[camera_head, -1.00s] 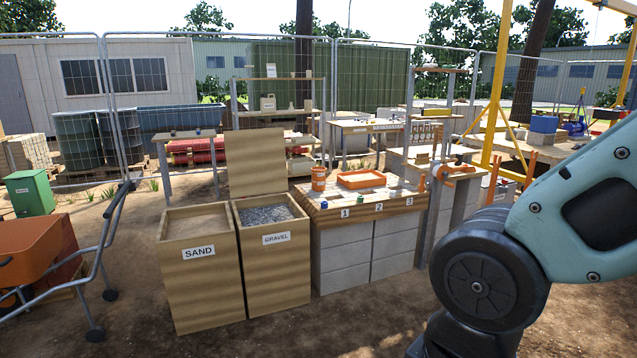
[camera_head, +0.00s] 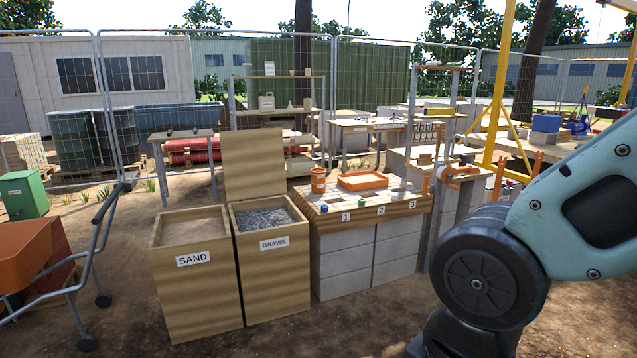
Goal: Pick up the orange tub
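An orange tub (camera_head: 318,181) with a pale label band stands upright at the back left of the wooden-topped block bench (camera_head: 372,217). A shallow orange tray (camera_head: 362,181) lies to its right on the same top. Only the pale blue and black links of my arm show at the right side. My gripper is outside the picture, so its place relative to the tub cannot be seen.
Sand (camera_head: 188,281) and gravel (camera_head: 270,265) bins stand left of the bench. Small coloured pieces sit near the bench's front edge, numbered 1 to 3. A wheelbarrow (camera_head: 30,255) is at far left. Bare ground lies in front of the bench.

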